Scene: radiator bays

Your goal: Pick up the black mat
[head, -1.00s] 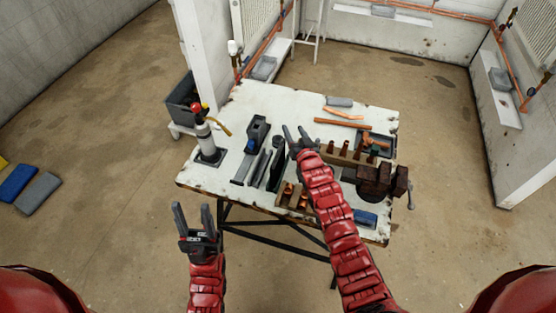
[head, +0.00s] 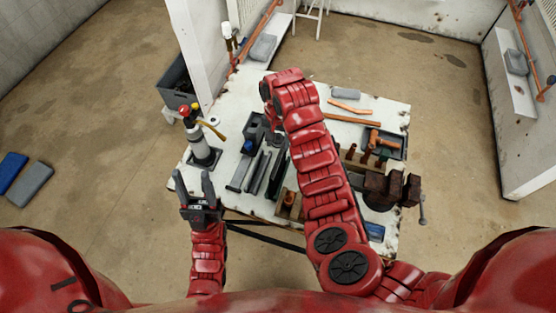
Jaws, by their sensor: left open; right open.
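A dark, flat square that looks like the black mat (head: 205,160) lies at the left of the white workbench, under a grey gas bottle with a red and black top (head: 197,138). The bottle hides much of it. My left gripper (head: 208,187) is open and empty, fingers up, in front of the bench's left front edge, apart from the mat. My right arm reaches over the middle of the bench. Only a dark edge of my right gripper (head: 266,91) seems to show at its far end; its fingers are hidden behind the red wrist.
The workbench (head: 233,106) holds long dark tools (head: 262,170), copper pipes (head: 352,118), a dark tray (head: 398,152) and a brown vise (head: 390,186). A dark crate (head: 178,90) stands behind left. Blue and grey slabs (head: 32,183) lie on the left floor.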

